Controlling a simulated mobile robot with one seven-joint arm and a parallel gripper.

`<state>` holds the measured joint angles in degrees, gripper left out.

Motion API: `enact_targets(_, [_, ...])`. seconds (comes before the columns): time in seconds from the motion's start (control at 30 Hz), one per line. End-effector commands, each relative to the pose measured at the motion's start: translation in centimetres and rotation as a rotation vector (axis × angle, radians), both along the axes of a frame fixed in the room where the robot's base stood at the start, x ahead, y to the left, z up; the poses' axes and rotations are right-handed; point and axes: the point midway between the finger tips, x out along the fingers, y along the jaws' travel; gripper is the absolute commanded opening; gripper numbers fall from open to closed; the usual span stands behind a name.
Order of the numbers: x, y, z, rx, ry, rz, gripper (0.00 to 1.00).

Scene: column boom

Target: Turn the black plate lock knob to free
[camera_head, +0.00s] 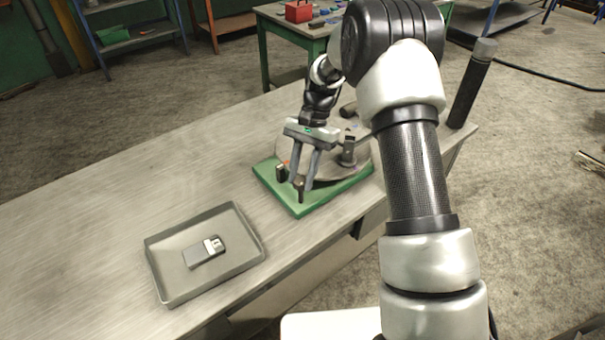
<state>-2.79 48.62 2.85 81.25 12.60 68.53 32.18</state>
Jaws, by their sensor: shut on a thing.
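A round grey plate (330,148) lies on a green square base (267,177) on the bench. The black plate lock knob (300,192) is at the near left edge of the plate, low between my fingertips. My gripper (301,182) points down and is shut on this knob. The fingers hide part of it, so I cannot tell its turn position. Another small dark post (280,173) stands just left of my gripper. A grey upright fitting (348,152) stands on the plate to the right.
A dark cylinder (471,85) stands at the bench's far right corner. The bench's left side is clear.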

Motion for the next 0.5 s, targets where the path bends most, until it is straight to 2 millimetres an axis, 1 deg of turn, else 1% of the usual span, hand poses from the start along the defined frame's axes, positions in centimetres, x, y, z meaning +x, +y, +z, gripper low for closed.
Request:
enact_targets(0.2, [0.11, 0.19, 0.06, 0.001, -0.001, 0.18, 0.07])
enact_targets(0.5, [0.19, 0.25, 0.08, -0.001, -0.003, 0.344, 0.07])
